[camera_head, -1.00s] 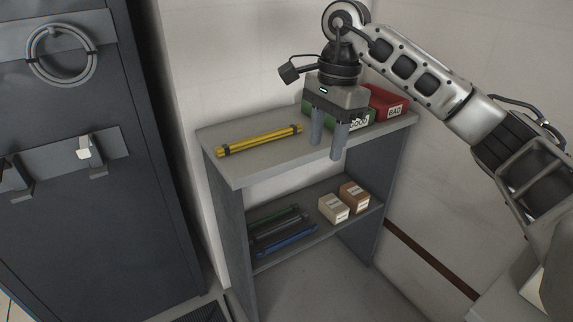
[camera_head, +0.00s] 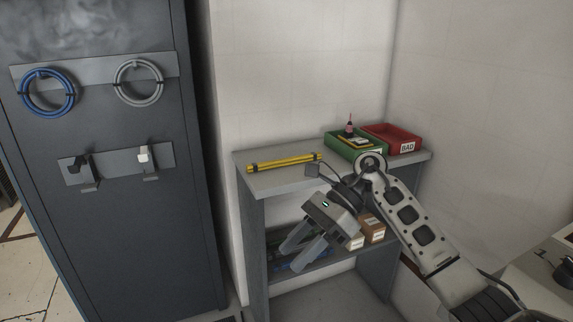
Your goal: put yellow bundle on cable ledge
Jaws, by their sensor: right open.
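The yellow bundle (camera_head: 285,163), long thin rods with dark bands near both ends, lies on the left part of the grey top board (camera_head: 270,184) of a shelf unit. My right gripper (camera_head: 292,258) is open and empty. It is below and in front of the top board, apart from the yellow bundle, with its fingers pointing down-left across the lower shelf (camera_head: 318,257). It hides part of that shelf and the bundles on it. No label shows which surface is the cable ledge. My left gripper is not in view.
A green tray (camera_head: 338,150) with small items and a red tray (camera_head: 407,136) marked BAD stand on the top board's right. Boxes (camera_head: 374,229) sit on the lower shelf. A dark cabinet (camera_head: 120,230) on the left carries blue (camera_head: 27,107) and grey (camera_head: 119,88) cable coils.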

